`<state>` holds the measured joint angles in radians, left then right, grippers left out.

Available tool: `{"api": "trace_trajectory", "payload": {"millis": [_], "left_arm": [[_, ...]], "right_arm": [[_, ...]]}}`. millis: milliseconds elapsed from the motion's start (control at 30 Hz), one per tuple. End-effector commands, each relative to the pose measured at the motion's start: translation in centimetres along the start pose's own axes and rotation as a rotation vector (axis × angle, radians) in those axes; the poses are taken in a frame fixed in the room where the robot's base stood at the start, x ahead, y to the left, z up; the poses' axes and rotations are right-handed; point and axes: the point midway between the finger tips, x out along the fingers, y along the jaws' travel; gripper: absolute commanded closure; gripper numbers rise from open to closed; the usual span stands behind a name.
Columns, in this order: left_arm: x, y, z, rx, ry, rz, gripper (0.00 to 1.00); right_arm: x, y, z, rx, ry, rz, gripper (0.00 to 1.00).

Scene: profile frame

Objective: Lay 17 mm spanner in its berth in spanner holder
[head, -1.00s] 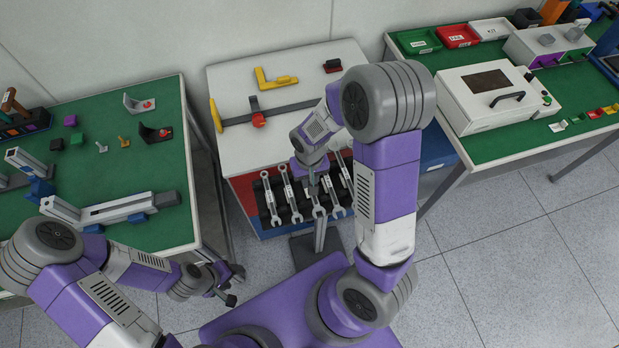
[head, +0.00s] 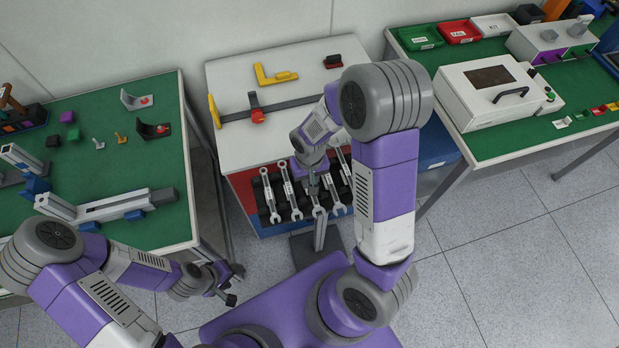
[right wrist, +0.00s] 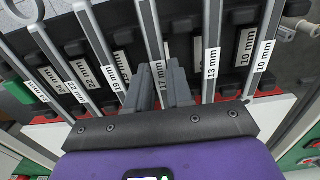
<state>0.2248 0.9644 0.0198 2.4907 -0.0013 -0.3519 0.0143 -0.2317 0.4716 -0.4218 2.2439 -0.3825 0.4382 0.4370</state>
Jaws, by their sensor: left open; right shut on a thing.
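The black spanner holder (head: 279,190) slopes at the front of the middle bench, with several spanners lying side by side in it. It also shows in the right wrist view (right wrist: 228,40). My right gripper (head: 313,183) is over the holder, shut on the 17 mm spanner (right wrist: 150,32), with its fingers around the shank near the "17 mm" label. The spanner lies in line with its neighbours, between the 19 mm and 13 mm places; I cannot tell whether it is fully seated. Its open end (head: 319,212) shows below the gripper. My left gripper (head: 238,284) is open and empty, low over the floor.
A 13 mm spanner (right wrist: 213,30) and a 10 mm spanner (right wrist: 266,45) lie close to the right of my fingers. A clamp (head: 257,116) and a yellow square (head: 274,77) lie on the bench top. Green tables stand left (head: 75,180) and right (head: 510,135).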

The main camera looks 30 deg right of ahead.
Motion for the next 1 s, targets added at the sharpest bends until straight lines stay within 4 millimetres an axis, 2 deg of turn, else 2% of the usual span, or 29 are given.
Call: {"api": "trace_trajectory", "payload": {"millis": [300,333,500,533,833,1000], "left_arm": [[0.7,-0.3,0.0,0.000,0.000,0.000,0.44],[0.7,-0.3,0.0,0.000,0.000,0.000,0.44],[0.6,-0.2,0.0,0.000,0.000,0.000,0.44],[0.6,-0.2,0.0,0.000,0.000,0.000,0.44],[0.5,-0.2,0.0,0.000,0.000,0.000,0.44],[-0.2,0.1,0.0,0.000,0.000,0.000,0.44]], "right_arm": [[0.9,0.0,0.0,0.000,0.000,0.000,1.00],[0.9,0.0,0.0,0.000,0.000,0.000,0.78],[0.8,0.0,0.0,0.000,0.000,0.000,0.52],[0.8,0.0,0.0,0.000,0.000,0.000,0.50],[0.5,0.0,0.0,0.000,0.000,0.000,0.50],[-1.8,0.0,-0.1,0.001,0.003,-0.002,0.50]]}}
